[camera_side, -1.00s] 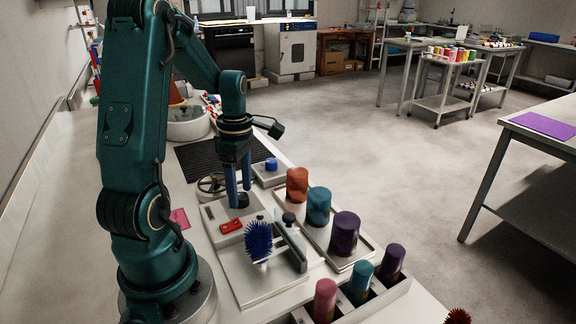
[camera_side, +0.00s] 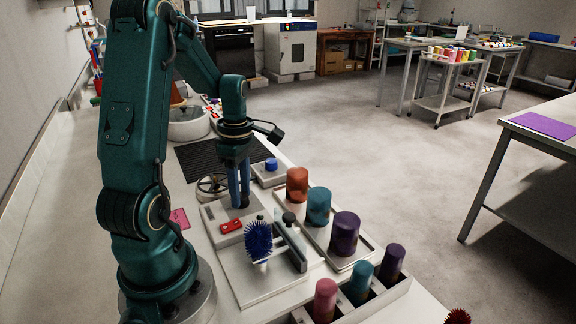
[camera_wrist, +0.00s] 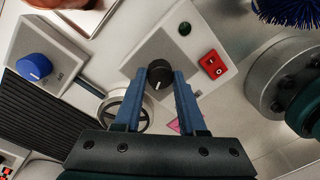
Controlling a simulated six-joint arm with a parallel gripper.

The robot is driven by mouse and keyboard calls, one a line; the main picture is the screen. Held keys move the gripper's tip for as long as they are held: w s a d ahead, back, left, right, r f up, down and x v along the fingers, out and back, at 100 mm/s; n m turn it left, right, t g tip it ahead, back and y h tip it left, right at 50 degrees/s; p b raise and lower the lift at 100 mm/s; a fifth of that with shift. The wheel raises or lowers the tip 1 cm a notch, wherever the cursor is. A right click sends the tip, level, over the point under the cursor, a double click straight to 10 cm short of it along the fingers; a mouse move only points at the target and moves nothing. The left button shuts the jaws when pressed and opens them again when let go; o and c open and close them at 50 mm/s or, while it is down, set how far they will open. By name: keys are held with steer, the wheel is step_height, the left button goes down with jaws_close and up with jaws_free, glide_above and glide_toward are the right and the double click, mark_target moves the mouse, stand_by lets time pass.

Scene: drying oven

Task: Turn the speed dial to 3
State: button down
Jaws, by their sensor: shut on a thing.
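The black dial (camera_wrist: 159,74) sits on a grey plate of a light panel, with a pale mark on its lower part in the wrist view. My gripper (camera_wrist: 159,80) points down over the panel, with its two blue fingers shut on the dial, one on each side. In the side view my gripper (camera_side: 240,204) hides most of the dial. A second, blue dial (camera_wrist: 34,67) stands on a separate light box; it also shows in the side view (camera_side: 271,164). I cannot read any numbers around the black dial.
A red rocker switch (camera_wrist: 212,64) and a dark green button (camera_wrist: 184,28) are on the same panel. A handwheel (camera_wrist: 126,111) stands close by. A blue bristle brush (camera_side: 258,241) and a tray of coloured cylinders (camera_side: 344,234) are nearby.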

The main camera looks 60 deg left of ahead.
mark_target(243, 195)
steer(key=m, duration=1.1)
steer(key=shift+y, duration=0.3)
stand_by(0.4)
steer(key=shift+c, duration=2.4)
jaws_free()
steer(key=shift+w+d+r, duration=0.1)
steer(key=shift+w+r, duration=0.05)
steer(key=shift+r, duration=2.4)
